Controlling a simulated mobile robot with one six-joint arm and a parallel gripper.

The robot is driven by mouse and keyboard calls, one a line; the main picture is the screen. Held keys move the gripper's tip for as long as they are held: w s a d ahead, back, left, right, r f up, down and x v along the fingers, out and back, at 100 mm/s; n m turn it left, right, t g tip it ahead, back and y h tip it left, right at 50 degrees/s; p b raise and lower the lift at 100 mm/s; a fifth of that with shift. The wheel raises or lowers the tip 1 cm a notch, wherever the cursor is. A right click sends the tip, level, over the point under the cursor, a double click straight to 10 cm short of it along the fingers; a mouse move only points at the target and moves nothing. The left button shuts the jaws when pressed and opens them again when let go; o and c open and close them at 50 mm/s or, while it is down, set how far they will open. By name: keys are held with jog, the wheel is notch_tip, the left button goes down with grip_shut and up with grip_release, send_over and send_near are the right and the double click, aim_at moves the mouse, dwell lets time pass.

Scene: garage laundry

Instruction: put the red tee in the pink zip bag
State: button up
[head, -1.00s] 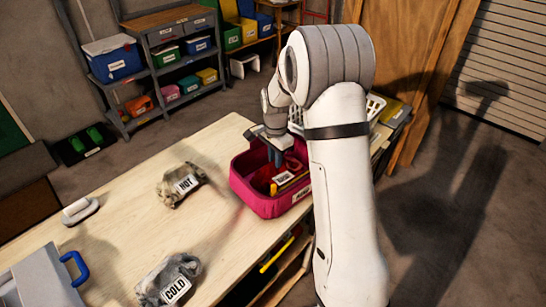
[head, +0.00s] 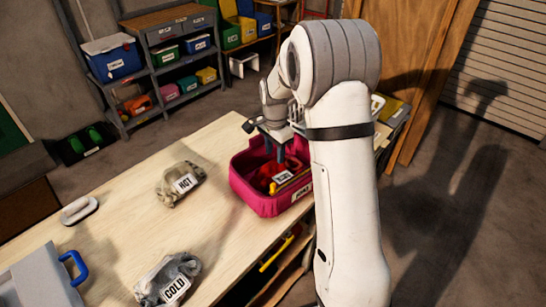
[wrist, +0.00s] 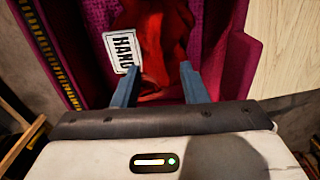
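The red tee (head: 262,176) lies crumpled inside the open pink zip bag (head: 258,205) on the table. In the wrist view the tee (wrist: 160,45) fills part of the bag (wrist: 222,70), with a white tag reading HAND beside it. My gripper (head: 277,160) points down into the bag, over the tee. In the wrist view my gripper (wrist: 160,88) has its two fingers wide apart, with no cloth clearly pinched between them. Whether the fingertips touch the tee cannot be told.
A white-handled brush or iron-like item (head: 79,210) and a grey case (head: 40,280) are at the left. The table's middle is clear.

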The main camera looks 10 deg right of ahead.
notch_tip(320, 180, up, 10)
jog(key=s+r+n+t, duration=0.1)
jog(key=s+r+n, duration=0.2)
jog(key=s, duration=0.5)
jog(key=s+r+n+t, duration=0.1)
jog(key=s+r+n, duration=0.2)
jog(key=s, duration=0.5)
jog(key=s+f+n+t, duration=0.1)
jog(key=s+f+n, duration=0.2)
jog(key=s, duration=1)
jog(key=n, duration=0.3)
jog(key=shift+s+n+b, duration=0.3)
jog(key=shift+b, duration=0.05)
